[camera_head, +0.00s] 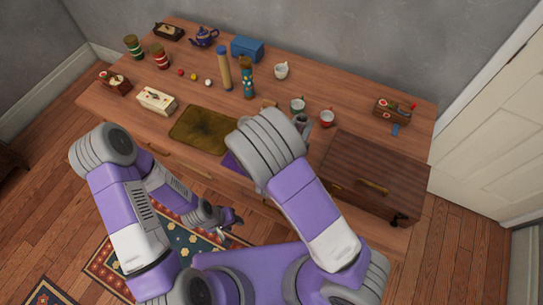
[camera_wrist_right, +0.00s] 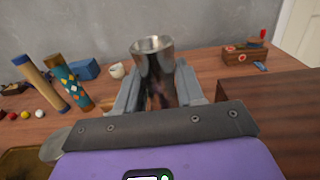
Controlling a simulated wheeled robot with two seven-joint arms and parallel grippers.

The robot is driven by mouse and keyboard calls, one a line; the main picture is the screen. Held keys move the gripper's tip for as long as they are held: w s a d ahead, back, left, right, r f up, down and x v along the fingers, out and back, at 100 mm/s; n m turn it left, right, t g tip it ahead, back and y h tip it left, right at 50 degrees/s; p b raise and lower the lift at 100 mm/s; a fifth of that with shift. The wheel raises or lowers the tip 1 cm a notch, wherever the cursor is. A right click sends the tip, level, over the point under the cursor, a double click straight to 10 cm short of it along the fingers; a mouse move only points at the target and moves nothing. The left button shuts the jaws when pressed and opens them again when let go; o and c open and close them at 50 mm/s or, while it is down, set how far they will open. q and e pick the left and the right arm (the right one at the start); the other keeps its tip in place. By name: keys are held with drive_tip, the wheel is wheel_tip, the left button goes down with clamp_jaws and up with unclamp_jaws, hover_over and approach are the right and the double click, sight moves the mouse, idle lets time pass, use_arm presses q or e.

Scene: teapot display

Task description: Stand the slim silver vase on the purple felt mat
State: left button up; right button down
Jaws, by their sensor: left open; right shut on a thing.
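The slim silver vase (camera_wrist_right: 154,62) stands upright between the fingers of my right gripper (camera_wrist_right: 158,92), which is shut on it. Its open top rises above the fingertips in the right wrist view, and its lower part is hidden. In the head view my right arm covers most of that gripper. The purple felt mat (camera_head: 231,163) shows only as a sliver beside my right forearm; the rest is hidden. I cannot tell whether the vase is over the mat. My left gripper (camera_head: 226,228) is open and empty, low in front of the table.
A dark olive mat (camera_head: 203,129) lies left of the purple one. A brown wooden chest (camera_head: 374,172) stands close on the right.

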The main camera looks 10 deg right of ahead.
drive_tip(key=r, duration=0.2)
drive_tip(key=shift+w+a+r, duration=0.35)
drive_tip(key=shift+a+r, duration=0.05)
drive_tip(key=shift+f, duration=0.1)
wheel_tip(320, 180, down, 9)
drive_tip(key=b, duration=0.3)
drive_tip(key=shift+w+b, duration=0.1)
drive_tip(key=shift+b, duration=0.25)
drive_tip(key=shift+f, duration=0.15)
drive_tip(key=shift+f, duration=0.15)
drive_tip(key=c, duration=0.7)
unclamp_jaws()
